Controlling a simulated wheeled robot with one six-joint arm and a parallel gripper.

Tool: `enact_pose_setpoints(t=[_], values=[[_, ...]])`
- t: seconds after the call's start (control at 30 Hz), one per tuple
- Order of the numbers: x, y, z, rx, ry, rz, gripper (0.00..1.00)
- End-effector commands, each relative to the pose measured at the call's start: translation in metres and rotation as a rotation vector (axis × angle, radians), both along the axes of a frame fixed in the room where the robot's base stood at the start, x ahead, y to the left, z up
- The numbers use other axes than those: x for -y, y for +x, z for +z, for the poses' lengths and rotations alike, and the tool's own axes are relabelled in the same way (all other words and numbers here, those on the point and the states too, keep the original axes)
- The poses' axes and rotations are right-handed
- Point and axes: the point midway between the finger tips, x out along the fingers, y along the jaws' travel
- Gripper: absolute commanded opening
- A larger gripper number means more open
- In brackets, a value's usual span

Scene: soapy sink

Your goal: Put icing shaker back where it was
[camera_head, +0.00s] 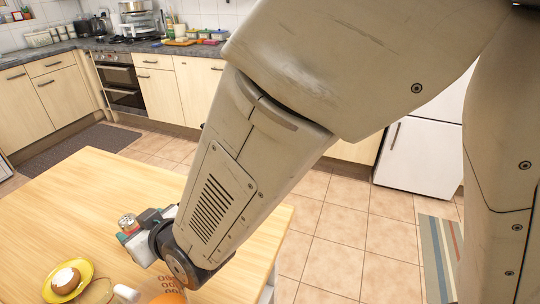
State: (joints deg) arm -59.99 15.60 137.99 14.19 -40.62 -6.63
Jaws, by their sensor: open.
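A small jar with a red band (128,221), likely the icing shaker, stands on the wooden table. My gripper (134,234) is open right beside it, low over the table, with its fingers near or around the jar. The gripper hides the jar's lower part, and I cannot tell whether the fingers touch it. A white cylinder (126,293) lies at the bottom of the view, partly cut off. My arm covers much of the view.
The wooden table (85,195) is clear at its far left. A yellow plate (87,272) with a white-topped brown cake (67,279) is near the front, beside a partly seen glass-like dish (98,293). An orange round thing (168,298) is at the bottom edge. Tiled floor lies beyond.

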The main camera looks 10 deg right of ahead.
Motion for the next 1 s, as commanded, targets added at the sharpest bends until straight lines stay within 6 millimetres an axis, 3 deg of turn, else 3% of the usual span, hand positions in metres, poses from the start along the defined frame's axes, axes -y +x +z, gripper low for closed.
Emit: enact_pose_setpoints(t=[0.17,0.27,0.4,0.57,0.67,0.8,0.9,1.0], values=[[0.02,0.016,0.01,-0.034,-0.022,-0.036,0.6],[0.057,0.038,0.026,-0.095,-0.065,-0.089,0.6],[0.134,0.06,0.049,-0.22,-0.148,-0.192,0.6],[0.229,0.06,0.072,-0.371,-0.239,-0.317,0.6],[0.288,0.045,0.085,-0.469,-0.292,-0.401,0.6],[0.364,0.007,0.101,-0.616,-0.357,-0.524,0.6],[0.41,-0.031,0.11,-0.724,-0.396,-0.611,0.6],[0.443,-0.069,0.117,-0.822,-0.424,-0.689,0.6]])
